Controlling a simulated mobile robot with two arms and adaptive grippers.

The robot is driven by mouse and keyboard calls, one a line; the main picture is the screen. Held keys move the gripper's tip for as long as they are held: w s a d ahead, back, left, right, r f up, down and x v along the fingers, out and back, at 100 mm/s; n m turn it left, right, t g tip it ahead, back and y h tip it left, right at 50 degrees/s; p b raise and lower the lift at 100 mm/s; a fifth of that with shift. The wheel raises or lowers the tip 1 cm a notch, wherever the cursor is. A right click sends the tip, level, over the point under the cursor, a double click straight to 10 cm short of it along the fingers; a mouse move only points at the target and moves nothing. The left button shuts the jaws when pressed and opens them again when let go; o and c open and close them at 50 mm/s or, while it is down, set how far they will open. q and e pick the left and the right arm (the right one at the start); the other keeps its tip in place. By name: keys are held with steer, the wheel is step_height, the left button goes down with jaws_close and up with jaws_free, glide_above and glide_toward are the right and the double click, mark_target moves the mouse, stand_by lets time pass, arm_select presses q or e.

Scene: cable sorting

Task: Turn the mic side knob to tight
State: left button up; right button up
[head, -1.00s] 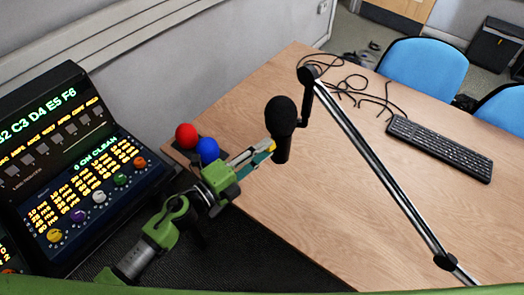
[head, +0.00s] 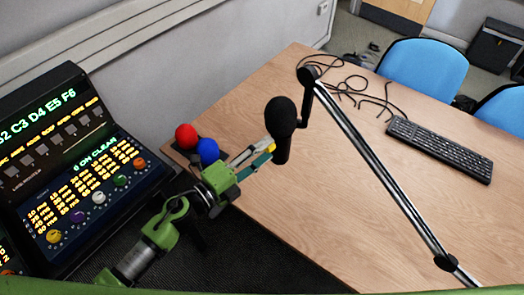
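The black microphone (head: 281,118) with a foam top hangs from a boom arm (head: 375,165) over the wooden table. Whether the fingertips touch the microphone cannot be told. My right gripper is not in view.
A red ball (head: 186,135) and a blue ball (head: 207,150) stand on a dark base behind my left gripper. A lit control console (head: 90,180) is at the left. A keyboard (head: 438,148) and loose black cables (head: 350,88) lie on the table (head: 330,215). Blue chairs (head: 425,68) stand beyond it.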

arm_select(q)
steer(key=shift+a, duration=0.1)
steer(key=v, duration=1.2)
steer(key=w+a+f+n+y+b, duration=0.1)
steer(key=a+f+n+y, duration=0.4)
steer(key=f, duration=0.7)
steer(key=a+f+n+y, duration=0.3)
steer(key=a+f+n, duration=0.35)
steer(key=f, duration=0.65)
steer(key=s+a+f+n+g+y, duration=0.25)
steer(key=s+f+n, duration=0.25)
steer(key=f, duration=0.6)
steer(key=s+a+f+n+g+y+b, duration=0.2)
steer(key=s+a+f+n+g, duration=0.15)
steer(key=s+f, duration=0.95)
steer(key=s+d+f+n+g, duration=0.1)
steer(key=s+f, duration=0.3)
steer(key=s, duration=0.5)
steer(key=s+d+f+n+g, duration=0.2)
steer(key=s+f+n+g, duration=0.2)
steer(key=s, duration=0.5)
steer(key=shift+s+d+g, duration=0.25)
steer(key=shift+g, duration=0.05)
